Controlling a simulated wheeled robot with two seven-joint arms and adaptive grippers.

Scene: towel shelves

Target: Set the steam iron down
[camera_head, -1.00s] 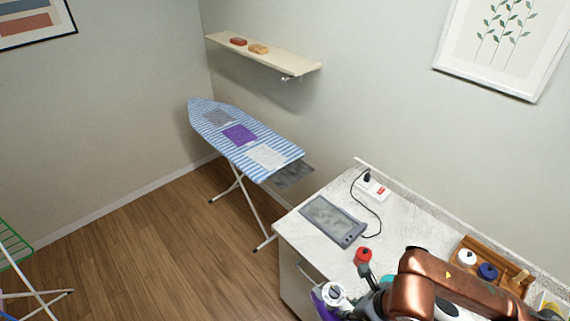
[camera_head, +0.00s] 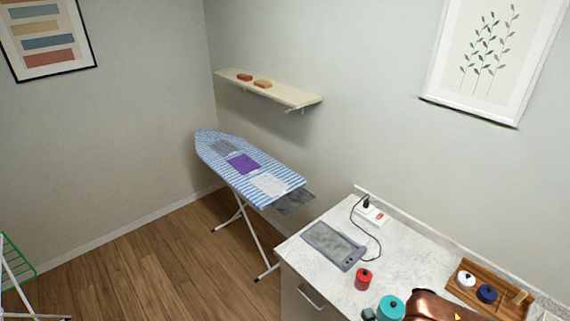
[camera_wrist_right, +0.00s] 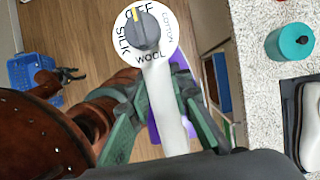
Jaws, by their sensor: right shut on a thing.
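The steam iron (camera_wrist_right: 170,115) is in the right wrist view, with a white handle, purple body parts and a round dial marked OFF, SILK, WOOL and COTTON. My right gripper (camera_wrist_right: 164,88) is shut around its handle, with a green finger on each side. The iron is over the floor beside the counter; its soleplate is hidden. In the head view the iron and right gripper are out of frame. A dark gripper, apparently my left (camera_wrist_right: 70,76), shows small in the right wrist view, fingers apart and empty. A grey rest pad (camera_head: 335,245) lies bare on the counter.
The white counter (camera_head: 310,270) holds a red canister (camera_head: 363,279), a teal canister (camera_head: 390,307), a wooden tray (camera_head: 466,291) and a power strip (camera_head: 371,215) with a cord. The ironing board (camera_head: 215,163) carries folded cloths. A blue basket (camera_wrist_right: 35,85) stands on the floor.

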